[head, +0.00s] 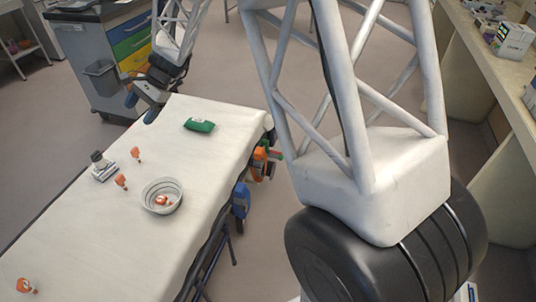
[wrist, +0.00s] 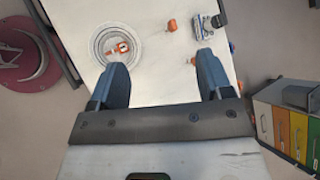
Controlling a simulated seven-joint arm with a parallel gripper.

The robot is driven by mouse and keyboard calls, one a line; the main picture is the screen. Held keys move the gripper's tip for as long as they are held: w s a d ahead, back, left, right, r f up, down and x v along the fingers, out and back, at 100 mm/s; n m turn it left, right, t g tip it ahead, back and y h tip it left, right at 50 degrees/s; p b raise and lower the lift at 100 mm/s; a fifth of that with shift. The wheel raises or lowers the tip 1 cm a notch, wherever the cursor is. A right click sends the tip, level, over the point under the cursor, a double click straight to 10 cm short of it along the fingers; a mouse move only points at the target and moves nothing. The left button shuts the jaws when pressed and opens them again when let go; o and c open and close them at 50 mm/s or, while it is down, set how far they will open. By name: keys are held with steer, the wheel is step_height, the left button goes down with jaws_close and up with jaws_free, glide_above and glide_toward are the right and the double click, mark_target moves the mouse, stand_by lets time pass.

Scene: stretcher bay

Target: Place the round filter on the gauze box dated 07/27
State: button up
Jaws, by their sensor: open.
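My gripper (head: 141,108) is open and empty above the far left part of the white-covered stretcher (head: 110,235). In the wrist view its two blue fingers (wrist: 160,65) are spread apart with only the white sheet between them. I cannot pick out the round filter for certain. Small orange-and-white pieces lie on the sheet, at the middle left (head: 121,181), just beyond it (head: 136,153) and near the front (head: 27,286). Another orange-and-white piece (head: 162,200) is inside a pale bowl (head: 150,208). A white-and-green box (head: 514,40) stands on the right counter; no date is readable.
A green packet (head: 199,125) and a small dark-topped device (head: 102,166) lie on the stretcher. A drawer cart (head: 92,60) stands behind it. Orange and blue equipment (head: 240,199) hangs at the stretcher's right side. Floor separates the stretcher from the counter (head: 497,85).

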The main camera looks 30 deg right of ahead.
steer(key=s+d+r+n+t+h, duration=0.1)
steer(key=s+d+r+n+h, duration=0.2)
steer(key=s+d, duration=0.4)
steer(key=s+d+r+n+t+h, duration=0.1)
steer(key=s+d+r+n+h, duration=0.2)
steer(key=s, duration=1.7)
steer(key=s+d+r+n+t+h, duration=0.1)
steer(key=s+d+r+n+h, duration=0.2)
steer(key=s+d, duration=0.8)
steer(key=s+n, duration=0.1)
steer(key=s, duration=0.2)
steer(key=shift+s+t, duration=0.3)
steer(key=shift+r, duration=0.1)
